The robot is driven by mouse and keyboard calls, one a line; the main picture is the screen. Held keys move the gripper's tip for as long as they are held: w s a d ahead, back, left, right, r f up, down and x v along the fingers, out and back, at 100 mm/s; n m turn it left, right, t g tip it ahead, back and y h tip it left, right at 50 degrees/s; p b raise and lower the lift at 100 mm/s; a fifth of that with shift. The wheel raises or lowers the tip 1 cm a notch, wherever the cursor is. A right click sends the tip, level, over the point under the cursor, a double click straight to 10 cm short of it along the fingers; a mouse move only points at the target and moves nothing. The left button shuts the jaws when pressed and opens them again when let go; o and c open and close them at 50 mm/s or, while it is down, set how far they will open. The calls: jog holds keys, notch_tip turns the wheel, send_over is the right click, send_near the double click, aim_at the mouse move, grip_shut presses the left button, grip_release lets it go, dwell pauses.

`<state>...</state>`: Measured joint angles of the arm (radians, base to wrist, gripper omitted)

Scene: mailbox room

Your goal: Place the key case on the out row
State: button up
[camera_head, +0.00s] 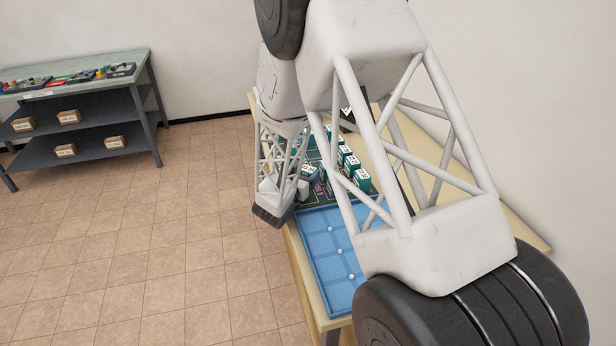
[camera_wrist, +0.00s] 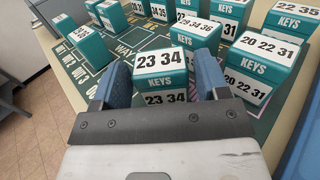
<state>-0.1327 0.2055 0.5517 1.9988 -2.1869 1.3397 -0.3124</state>
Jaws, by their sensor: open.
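In the wrist view several teal key cases with white number labels stand on a dark green printed board (camera_wrist: 83,74). The nearest key case (camera_wrist: 162,82), labelled 23 34, is between the two blue fingers of my gripper (camera_wrist: 162,80). My gripper is open, with one finger on each side of this case; whether they touch it I cannot tell. The case's lower part is hidden by my gripper's body. In the head view my arm covers part of the board and cases (camera_head: 350,165). I cannot read for certain which printed row is the out row.
A blue tray (camera_head: 318,240) with small white dots lies on the wooden table (camera_head: 297,262), in front of the board. Other cases stand close behind and right of the nearest one, such as 20 22 31 (camera_wrist: 262,60). A grey shelf unit (camera_head: 140,105) stands at the left.

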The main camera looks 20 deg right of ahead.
aim_at(308, 169)
jog(key=shift+x, duration=0.95)
jog(key=shift+c, duration=0.5)
jog(key=c, duration=0.7)
jog(key=shift+r, duration=0.1)
jog(key=shift+r, duration=1.45)
jog(key=shift+s+r, duration=0.25)
jog(key=shift+r, duration=0.05)
jog(key=s+a+r, duration=0.1)
jog(key=s, duration=1.4)
jog(key=shift+s, duration=0.2)
jog(key=shift+a+r, duration=0.1)
jog(key=shift+r, duration=0.05)
